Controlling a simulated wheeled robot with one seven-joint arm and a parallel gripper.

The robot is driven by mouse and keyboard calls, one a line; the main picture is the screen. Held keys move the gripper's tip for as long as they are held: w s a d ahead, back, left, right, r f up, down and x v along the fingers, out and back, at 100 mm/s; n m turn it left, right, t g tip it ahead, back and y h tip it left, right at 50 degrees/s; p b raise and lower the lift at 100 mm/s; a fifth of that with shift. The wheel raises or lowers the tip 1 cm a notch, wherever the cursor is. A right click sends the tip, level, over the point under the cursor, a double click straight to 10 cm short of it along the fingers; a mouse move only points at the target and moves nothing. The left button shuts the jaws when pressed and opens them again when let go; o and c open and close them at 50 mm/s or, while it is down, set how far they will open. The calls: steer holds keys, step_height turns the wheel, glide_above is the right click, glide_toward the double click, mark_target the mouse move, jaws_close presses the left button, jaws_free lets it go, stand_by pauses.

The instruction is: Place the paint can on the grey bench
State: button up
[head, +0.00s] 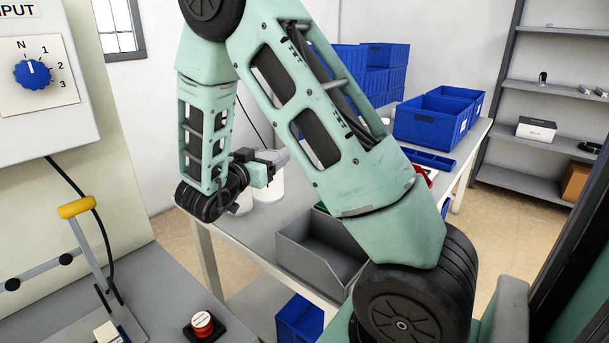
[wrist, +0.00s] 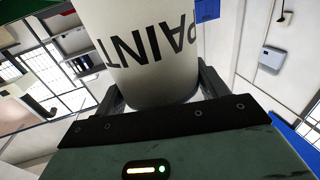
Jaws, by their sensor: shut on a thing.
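The white paint can (wrist: 150,60) fills the upper middle of the wrist view, with black PAINT lettering upside down. My gripper (wrist: 158,92) has a finger on each side of it and is shut on it. In the head view, my gripper (head: 268,166) is over the far left part of the grey bench (head: 258,232), beside a white cylinder (head: 270,187) that looks like the can. The gripper and wrist partly cover it. I cannot tell if its base touches the bench top.
A grey open bin (head: 310,262) stands at the bench's near edge. Blue bins (head: 432,118) and a small blue tray (head: 430,160) are at the far right. Another white shape (head: 241,203) shows beside my wrist. A control panel (head: 45,75) and a red button (head: 203,324) are at left.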

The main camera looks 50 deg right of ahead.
mark_target(259, 198)
step_height(259, 198, down, 9)
steer(key=shift+f+b, duration=0.2)
steer(key=shift+b, duration=0.4)
steer(key=shift+f, duration=0.15)
steer(key=o, duration=1.8)
steer(key=a, duration=0.5)
steer(key=s+a, duration=0.1)
steer(key=a, duration=0.1)
steer(key=shift+s+a, duration=0.1)
steer(key=shift+a, duration=0.1)
